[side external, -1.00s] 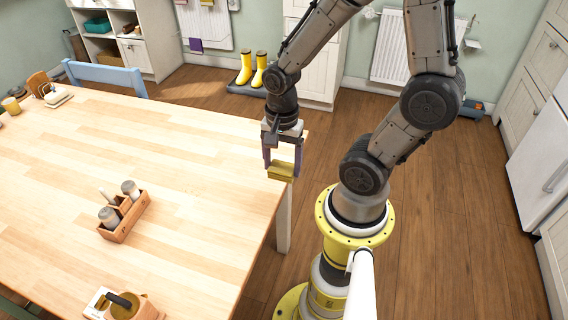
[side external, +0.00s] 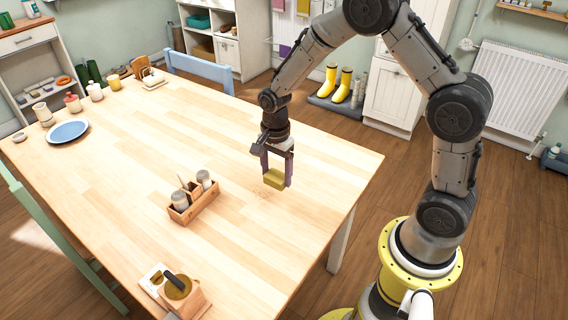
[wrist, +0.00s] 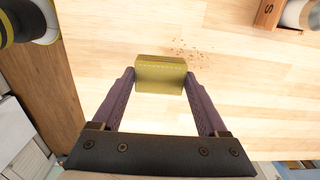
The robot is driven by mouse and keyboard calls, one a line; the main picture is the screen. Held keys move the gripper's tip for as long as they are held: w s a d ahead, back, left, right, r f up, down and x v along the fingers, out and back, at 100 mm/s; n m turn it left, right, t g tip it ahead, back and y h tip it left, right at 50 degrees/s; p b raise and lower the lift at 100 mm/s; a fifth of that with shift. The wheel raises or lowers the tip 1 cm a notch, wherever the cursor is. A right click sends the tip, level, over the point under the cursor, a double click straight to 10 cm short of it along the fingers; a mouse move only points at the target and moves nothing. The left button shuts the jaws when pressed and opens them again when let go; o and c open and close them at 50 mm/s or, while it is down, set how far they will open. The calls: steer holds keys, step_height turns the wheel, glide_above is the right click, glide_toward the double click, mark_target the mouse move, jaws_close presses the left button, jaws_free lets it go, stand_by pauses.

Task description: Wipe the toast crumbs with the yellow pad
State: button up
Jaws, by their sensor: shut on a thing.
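The yellow pad (side external: 275,179) is held between the two purple fingers of my gripper (side external: 277,170), above the wooden table (side external: 330,170). In the wrist view the pad (wrist: 160,75) sits between the fingertips of my gripper (wrist: 160,86). The toast crumbs (wrist: 185,47) are a small brown scatter on the table, just beyond the pad and a little right in the wrist view. They show faintly in the side view (side external: 261,193), just below and left of the pad. Whether the pad touches the table is hard to tell, but it appears raised.
A wooden caddy (side external: 195,205) with shakers stands left of the crumbs. A wooden box with a dark-handled item (side external: 180,290) is at the near edge. A blue plate (side external: 68,131) and jars are at the far left. The table around the crumbs is clear.

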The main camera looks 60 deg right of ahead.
glide_above(276, 204)
steer(key=d, duration=0.1)
steer(key=shift+w+f, duration=0.1)
steer(key=shift+f, duration=2.75)
steer(key=shift+w+f, duration=0.45)
steer(key=shift+f, duration=0.4)
steer(key=shift+w+f, duration=0.2)
steer(key=shift+w, duration=4.7)
steer(key=shift+s, duration=5.2)
steer(key=shift+s+a, duration=0.2)
steer(key=shift+w+a, duration=0.15)
steer(key=shift+a, duration=0.15)
steer(key=shift+w, duration=5)
steer(key=shift+s, duration=5.1)
steer(key=shift+r, duration=4.1)
